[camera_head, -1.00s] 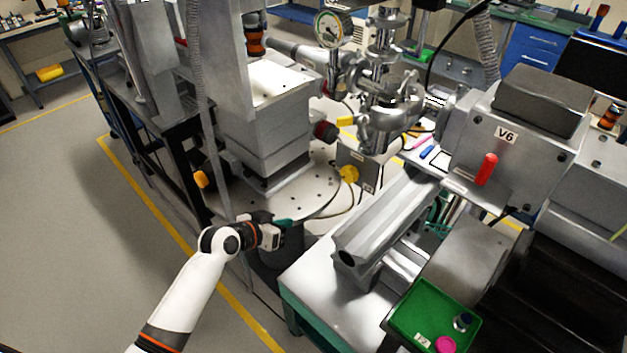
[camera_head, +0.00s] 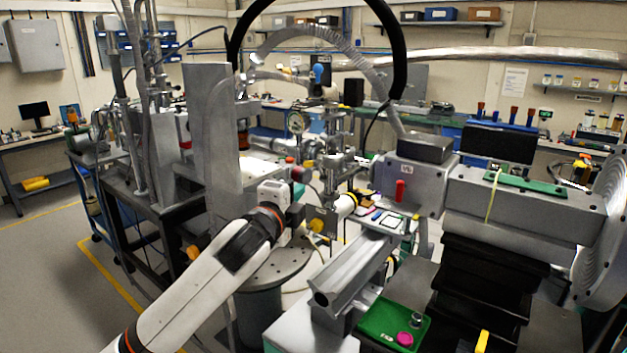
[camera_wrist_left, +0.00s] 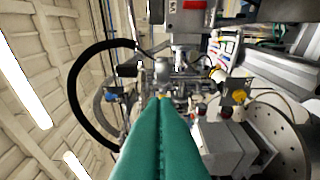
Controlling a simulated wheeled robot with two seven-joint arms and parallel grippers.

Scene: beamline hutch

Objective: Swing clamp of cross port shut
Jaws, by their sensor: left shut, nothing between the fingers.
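The steel vacuum cross (camera_head: 338,165) stands in the middle of the head view, beside the gauge. Its clamps are too small there to tell open from shut. In the left wrist view the steel cross parts (camera_wrist_left: 163,72) lie just beyond my fingertips, partly hidden by them. My left gripper (camera_wrist_left: 160,100) shows long green fingers pressed together with nothing between them, pointing at the cross. In the head view my left gripper body (camera_head: 278,198) is left of and lower than the cross, its fingertips not clear. I cannot tell whether they touch it. My right gripper is not in view.
A round dial gauge (camera_head: 296,123) is left of the cross. The grey V6 box (camera_head: 411,183) with a red handle is to its right. A grey rail (camera_head: 350,272) and a green tray (camera_head: 378,325) lie in front.

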